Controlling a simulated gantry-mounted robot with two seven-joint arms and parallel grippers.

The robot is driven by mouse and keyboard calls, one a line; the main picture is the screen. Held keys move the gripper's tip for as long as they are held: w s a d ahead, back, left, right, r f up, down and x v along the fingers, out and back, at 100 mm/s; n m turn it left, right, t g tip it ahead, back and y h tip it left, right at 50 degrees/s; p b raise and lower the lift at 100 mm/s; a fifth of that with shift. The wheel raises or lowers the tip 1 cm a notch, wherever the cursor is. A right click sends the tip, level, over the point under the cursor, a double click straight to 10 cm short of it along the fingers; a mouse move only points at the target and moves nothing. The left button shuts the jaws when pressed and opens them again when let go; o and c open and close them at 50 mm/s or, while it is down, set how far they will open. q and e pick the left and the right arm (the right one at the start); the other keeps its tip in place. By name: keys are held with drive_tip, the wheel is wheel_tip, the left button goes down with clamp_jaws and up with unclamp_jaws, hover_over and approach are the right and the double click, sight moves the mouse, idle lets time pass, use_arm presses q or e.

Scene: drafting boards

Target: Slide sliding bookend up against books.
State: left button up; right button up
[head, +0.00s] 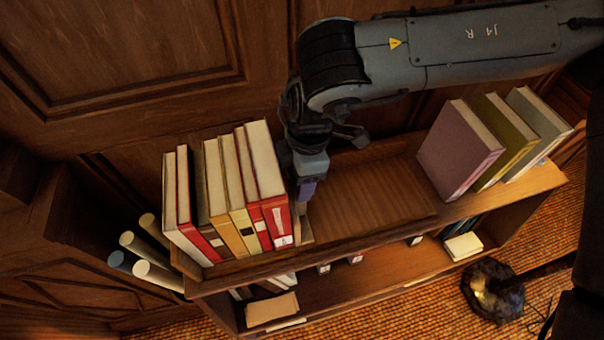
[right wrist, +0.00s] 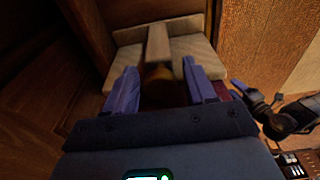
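A row of upright red, cream and yellow books (head: 236,205) stands at the left of the shelf top in the head view. My right gripper (head: 307,190) points down just right of the last red book. Below it a narrow strip of the wooden bookend (head: 306,230) shows; the rest is hidden, and I cannot tell if it touches the book. In the right wrist view the pale wooden bookend (right wrist: 120,67) has a central rib. My right gripper's blue fingers (right wrist: 160,88) are apart on either side of it, with gaps. What seems my left gripper (right wrist: 258,95) shows at the right there, its opening unclear.
The shelf top (head: 370,200) is bare to the right of my right gripper. Leaning purple, olive and grey books (head: 460,150) stand at its right end. A lower shelf (head: 380,270) holds more books. Rolled papers (head: 140,250) stand at the left; a lamp base (head: 495,290) is at lower right.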

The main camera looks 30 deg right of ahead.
drive_tip(key=shift+o, duration=0.3)
drive_tip(key=shift+a, duration=0.15)
drive_tip(key=shift+r, duration=0.1)
drive_tip(key=shift+r, duration=0.2)
drive_tip(key=shift+d+r+p, duration=0.15)
drive_tip(key=shift+r+p, duration=0.8)
drive_tip(key=shift+r, duration=0.6)
drive_tip(key=shift+d+r+p, duration=0.2)
drive_tip(key=shift+r+p, duration=0.75)
drive_tip(key=shift+r, duration=0.65)
drive_tip(key=shift+d+r+p, duration=0.15)
drive_tip(key=shift+r+p, duration=0.8)
drive_tip(key=shift+r, duration=0.6)
drive_tip(key=shift+s, duration=0.15)
